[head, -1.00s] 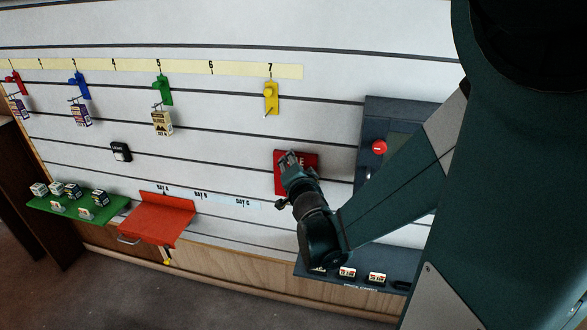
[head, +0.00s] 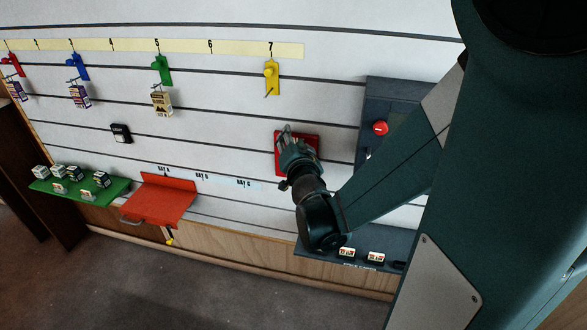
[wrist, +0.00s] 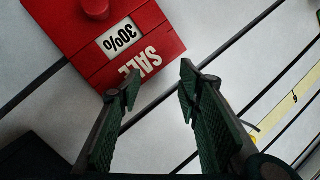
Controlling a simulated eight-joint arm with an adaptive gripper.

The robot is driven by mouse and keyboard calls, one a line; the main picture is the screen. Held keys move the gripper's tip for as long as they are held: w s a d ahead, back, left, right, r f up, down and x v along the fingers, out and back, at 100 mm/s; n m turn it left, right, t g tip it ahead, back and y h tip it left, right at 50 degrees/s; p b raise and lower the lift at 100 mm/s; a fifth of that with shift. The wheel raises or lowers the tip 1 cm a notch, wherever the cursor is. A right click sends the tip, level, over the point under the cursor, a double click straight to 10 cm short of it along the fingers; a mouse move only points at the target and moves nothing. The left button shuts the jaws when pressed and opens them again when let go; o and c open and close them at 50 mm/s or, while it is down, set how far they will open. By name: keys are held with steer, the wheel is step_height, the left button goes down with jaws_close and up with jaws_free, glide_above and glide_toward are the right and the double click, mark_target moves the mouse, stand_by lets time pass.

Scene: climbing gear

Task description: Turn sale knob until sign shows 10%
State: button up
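The red sale sign (head: 311,143) is on the slatted wall right of centre in the head view, partly hidden behind my gripper (head: 285,131). In the wrist view the sign (wrist: 165,31) appears upside down, with the word SALE and a white window (wrist: 120,39) reading 30%. A round red knob (wrist: 96,8) sits on it at the top edge of the wrist view, partly cut off. My gripper (wrist: 160,80) is open there, its two fingers well apart with nothing between them. The fingertips are on the SALE side of the sign, apart from the knob.
A dark panel (head: 377,100) with a red button (head: 381,128) is right of the sign. A yellow hook (head: 271,78) hangs above it under the number strip. A red shelf (head: 160,197) and a green shelf with small boxes (head: 118,190) are at lower left.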

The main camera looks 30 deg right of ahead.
steer(key=w+a+r+n+t+y, duration=0.1)
steer(key=w+a+n+t+y, duration=0.2)
steer(key=a+n, duration=0.9)
step_height(320, 180, down, 8)
steer(key=s+a+r+n+g+y, duration=0.1)
steer(key=s+a+n+g+y, duration=0.15)
steer(key=n, duration=0.85)
steer(key=s+d+f+n+g+h+p, duration=0.1)
steer(key=s+d+f+n+g+h, duration=0.15)
steer(key=f+n, duration=0.3)
steer(key=s+d+r+n+h, duration=0.1)
steer(key=s+d+n+h, duration=0.2)
steer(key=d, duration=0.5)
steer(key=shift+s+d+r+g+h, duration=0.15)
steer(key=shift+s+g+h, duration=0.35)
steer(key=shift+h, duration=0.3)
steer(key=b+x, duration=0.1)
steer(key=x, duration=0.6)
steer(key=shift+w+d, duration=0.2)
steer(key=shift+w, duration=0.1)
